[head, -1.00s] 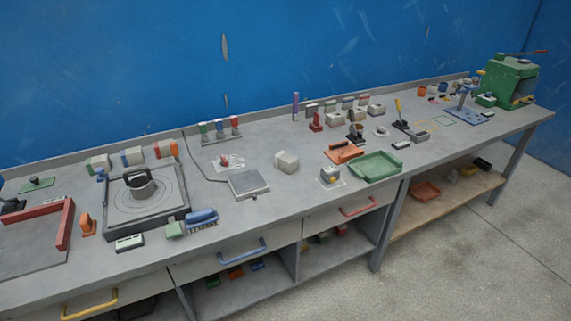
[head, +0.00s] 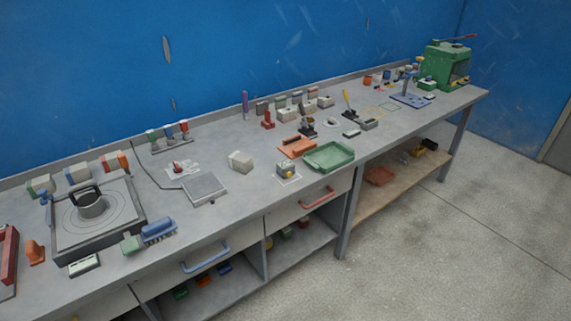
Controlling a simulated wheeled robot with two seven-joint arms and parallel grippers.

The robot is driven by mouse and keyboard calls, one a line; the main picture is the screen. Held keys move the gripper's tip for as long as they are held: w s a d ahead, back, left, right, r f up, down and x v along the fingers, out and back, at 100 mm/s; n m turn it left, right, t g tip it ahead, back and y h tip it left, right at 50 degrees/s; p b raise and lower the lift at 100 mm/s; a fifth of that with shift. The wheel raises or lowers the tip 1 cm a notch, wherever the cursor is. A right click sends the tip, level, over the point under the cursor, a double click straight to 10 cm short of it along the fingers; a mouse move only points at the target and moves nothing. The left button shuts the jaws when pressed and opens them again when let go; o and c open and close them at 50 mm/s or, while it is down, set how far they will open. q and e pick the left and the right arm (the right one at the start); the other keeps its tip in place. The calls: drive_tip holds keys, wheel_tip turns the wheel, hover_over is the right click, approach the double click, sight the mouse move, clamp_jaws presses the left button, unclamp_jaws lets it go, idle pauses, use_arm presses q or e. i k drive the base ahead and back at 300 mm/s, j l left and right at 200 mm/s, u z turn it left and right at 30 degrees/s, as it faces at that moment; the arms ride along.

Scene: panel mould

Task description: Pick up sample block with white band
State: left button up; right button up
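Neither of my grippers is in view. Several small blocks that may be samples stand in rows at the back of the grey bench. In the head view, a row of grey-brown blocks (head: 296,97) stands right of the purple upright piece, with pale grey blocks (head: 288,114) in front of it. More blocks stand at the left behind the turntable: one with green (head: 41,185), one with blue (head: 78,175) and one with red-orange (head: 115,162). The blocks are too small to tell which one bears the white band.
The bench (head: 215,220) carries a turntable (head: 92,215), a blue brush (head: 158,230), a flat scale (head: 204,188), a green tray (head: 328,157) and a green press (head: 446,65). The floor (head: 430,240) in front at the right is clear.

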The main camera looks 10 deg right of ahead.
sight(241, 163)
drive_tip(key=i+l+z, duration=0.15)
drive_tip(key=z, duration=0.25)
drive_tip(key=i+z, duration=0.15)
drive_tip(key=z, duration=0.25)
